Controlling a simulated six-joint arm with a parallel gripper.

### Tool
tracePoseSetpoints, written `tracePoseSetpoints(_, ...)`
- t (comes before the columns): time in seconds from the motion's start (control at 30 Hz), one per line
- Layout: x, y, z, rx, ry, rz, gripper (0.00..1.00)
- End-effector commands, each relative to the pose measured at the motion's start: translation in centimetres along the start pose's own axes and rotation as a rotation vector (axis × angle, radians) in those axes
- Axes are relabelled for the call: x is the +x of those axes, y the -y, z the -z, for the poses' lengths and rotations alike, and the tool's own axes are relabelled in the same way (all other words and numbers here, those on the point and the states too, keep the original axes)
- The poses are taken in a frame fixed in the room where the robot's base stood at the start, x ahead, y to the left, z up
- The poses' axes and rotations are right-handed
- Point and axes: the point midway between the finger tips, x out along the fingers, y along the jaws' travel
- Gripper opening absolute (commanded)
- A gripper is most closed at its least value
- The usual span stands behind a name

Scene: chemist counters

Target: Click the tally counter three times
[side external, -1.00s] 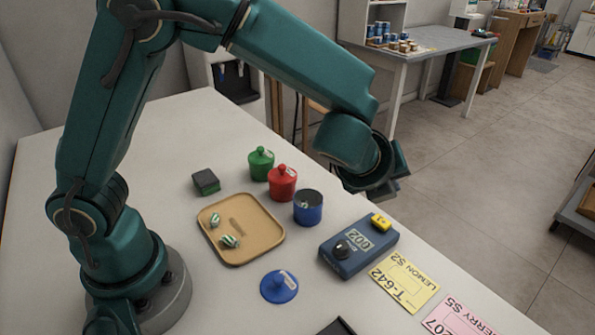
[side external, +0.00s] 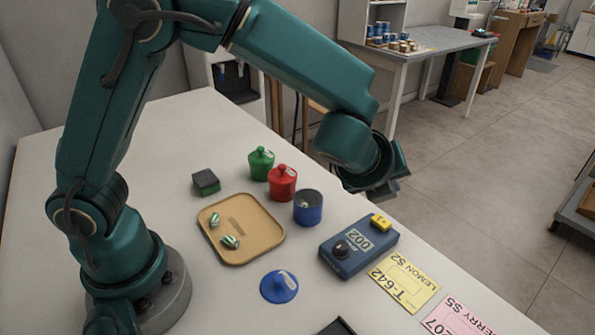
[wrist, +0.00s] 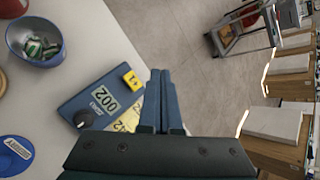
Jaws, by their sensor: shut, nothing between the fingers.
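The tally counter (side external: 351,254) is a blue box on the white counter, with a black knob, a yellow button (side external: 381,222) and a display reading 002. The wrist view shows the same counter (wrist: 86,92), its yellow +1 button (wrist: 131,80) and 002. My gripper (wrist: 159,75) is shut and empty, its fingertips just right of the button in that view, apart from it as far as I can see. In the side view my gripper (side external: 385,187) hangs above and behind the counter; its fingertips are hard to make out.
Left of the counter stand an open blue pot (side external: 308,212) with wrapped pieces inside, a red pot (side external: 282,185) and a green pot (side external: 261,164). A tan tray (side external: 262,252) and a blue lid (side external: 272,288) lie nearby. Yellow (side external: 414,288) and pink cards lie to its right.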

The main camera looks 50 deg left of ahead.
Motion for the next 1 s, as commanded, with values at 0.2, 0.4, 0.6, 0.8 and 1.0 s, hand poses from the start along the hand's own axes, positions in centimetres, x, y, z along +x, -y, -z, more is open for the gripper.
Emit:
tracePoseSetpoints(0.2,-0.4,0.4,-0.4,-0.005,0.002,0.003,0.00)
tracePoseSetpoints(0.4,-2.4,1.8,-1.8,-0.005,0.003,0.003,0.00)
tracePoseSetpoints(0.6,-2.7,2.0,-1.9,0.000,-0.001,0.000,0.00)
tracePoseSetpoints(0.8,-2.6,1.9,-1.9,0.000,0.000,0.000,0.00)
tracePoseSetpoints(1.0,-1.6,1.1,-1.1,0.003,0.000,-0.004,0.00)
